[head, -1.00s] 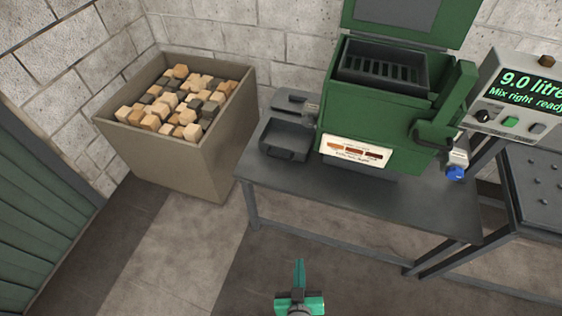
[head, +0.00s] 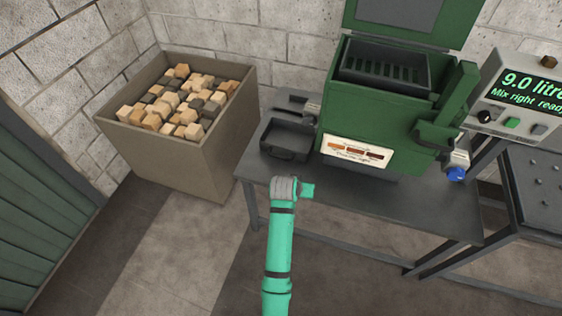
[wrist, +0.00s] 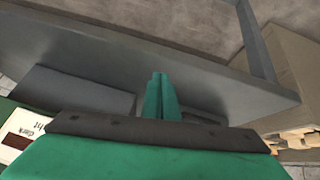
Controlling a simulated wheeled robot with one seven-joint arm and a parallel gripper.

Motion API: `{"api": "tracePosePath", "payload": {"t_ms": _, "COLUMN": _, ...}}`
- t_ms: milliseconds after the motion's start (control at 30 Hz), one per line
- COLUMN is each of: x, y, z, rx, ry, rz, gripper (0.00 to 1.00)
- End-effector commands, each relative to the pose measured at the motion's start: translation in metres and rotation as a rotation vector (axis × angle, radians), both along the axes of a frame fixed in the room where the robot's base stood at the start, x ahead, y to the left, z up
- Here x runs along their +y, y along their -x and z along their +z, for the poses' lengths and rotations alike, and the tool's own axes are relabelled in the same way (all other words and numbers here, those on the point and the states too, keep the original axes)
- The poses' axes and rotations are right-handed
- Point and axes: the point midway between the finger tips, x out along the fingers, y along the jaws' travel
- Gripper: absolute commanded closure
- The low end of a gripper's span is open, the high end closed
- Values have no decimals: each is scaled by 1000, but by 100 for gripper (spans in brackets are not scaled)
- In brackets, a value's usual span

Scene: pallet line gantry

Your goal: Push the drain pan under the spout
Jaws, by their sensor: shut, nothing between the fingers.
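The drain pan (head: 285,153) is a dark, shallow, open tray on the table, beside the left side of the green machine (head: 375,125). A small grey spout (head: 313,108) sticks out from the machine's left side, behind the pan's right part. My arm reaches up to the table's front edge, in front of the pan and apart from it in the head view. My gripper (wrist: 160,82) is shut and empty in the wrist view, its two teal fingers together over the grey tabletop. In the wrist view a dark patch beside the fingers is unclear.
The dark table (head: 390,203) has bare room along its front. A large bin (head: 180,165) of wood blocks stands to its left. A blue-ended valve (head: 456,172) and a control box (head: 515,105) are at the machine's right.

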Motion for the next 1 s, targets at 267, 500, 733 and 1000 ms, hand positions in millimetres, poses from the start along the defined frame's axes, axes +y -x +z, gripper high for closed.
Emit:
{"api": "tracePosePath", "payload": {"t_ms": 267, "x": 58, "y": -46, "z": 55, "rx": 144, "ry": -139, "rz": -62, "gripper": 100}}
{"api": "tracePosePath", "payload": {"t_ms": 500, "x": 91, "y": -57, "z": 86, "rx": 227, "ry": -209, "rz": -79, "gripper": 100}}
{"api": "tracePosePath", "payload": {"t_ms": 733, "x": 95, "y": -60, "z": 79, "rx": 244, "ry": -221, "rz": -81, "gripper": 100}}
{"api": "tracePosePath", "payload": {"t_ms": 1000, "x": 90, "y": -72, "z": 35, "rx": 244, "ry": -221, "rz": -81, "gripper": 100}}
